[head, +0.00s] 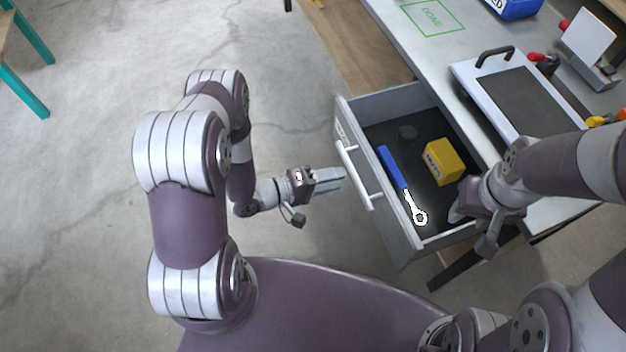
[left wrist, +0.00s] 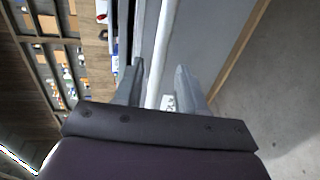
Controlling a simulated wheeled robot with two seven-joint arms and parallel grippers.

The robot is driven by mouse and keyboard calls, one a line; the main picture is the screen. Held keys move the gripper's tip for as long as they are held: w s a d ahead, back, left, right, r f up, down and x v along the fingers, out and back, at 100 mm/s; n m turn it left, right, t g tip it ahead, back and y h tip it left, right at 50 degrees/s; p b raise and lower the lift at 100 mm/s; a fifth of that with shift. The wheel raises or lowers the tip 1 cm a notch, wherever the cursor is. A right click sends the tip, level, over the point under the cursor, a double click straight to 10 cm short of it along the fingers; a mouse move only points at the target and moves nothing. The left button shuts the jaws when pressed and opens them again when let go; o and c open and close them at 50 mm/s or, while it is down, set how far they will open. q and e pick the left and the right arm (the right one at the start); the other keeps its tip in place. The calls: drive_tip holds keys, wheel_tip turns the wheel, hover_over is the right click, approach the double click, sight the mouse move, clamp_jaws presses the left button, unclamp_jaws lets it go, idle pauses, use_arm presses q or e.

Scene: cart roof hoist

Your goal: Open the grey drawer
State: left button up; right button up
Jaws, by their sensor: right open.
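The grey drawer (head: 398,240) is pulled out from the workbench in the head view, its inside showing. Its pale bar handle (head: 360,176) runs along the front panel. My left gripper (head: 342,174) is just in front of the handle. In the left wrist view its two fingers (left wrist: 160,84) are spread, with the handle bar (left wrist: 163,45) running between them and gaps on both sides. My right gripper (head: 456,213) is open at the drawer's right side; its fingertips are partly hidden.
On the workbench (head: 395,15) are a tray-like panel with a black handle (head: 495,56) and a blue bin (head: 515,8).

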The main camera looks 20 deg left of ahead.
use_arm(q)
drive_tip(key=v, duration=0.6)
drive_tip(key=shift+s+a, duration=0.25)
drive_tip(key=s+a+f+m+g+y, duration=0.2)
drive_tip(key=a+f+m+g+y, duration=0.15)
drive_tip(key=a+f+y, duration=0.35)
drive_tip(key=s+a+r+m+g+y+p, duration=0.3)
drive_tip(key=a+r+g+y+p, duration=0.3)
drive_tip(key=r, duration=0.5)
drive_tip(key=d+r+t+p, duration=0.1)
drive_tip(key=d+r, duration=0.3)
drive_tip(key=r, duration=0.7)
drive_tip(key=d+r+p, duration=0.4)
drive_tip(key=r, duration=0.8)
drive_tip(key=shift+s+d+r+m+t, duration=0.25)
drive_tip(key=shift+m+t, duration=0.1)
drive_tip(key=shift+m, duration=0.1)
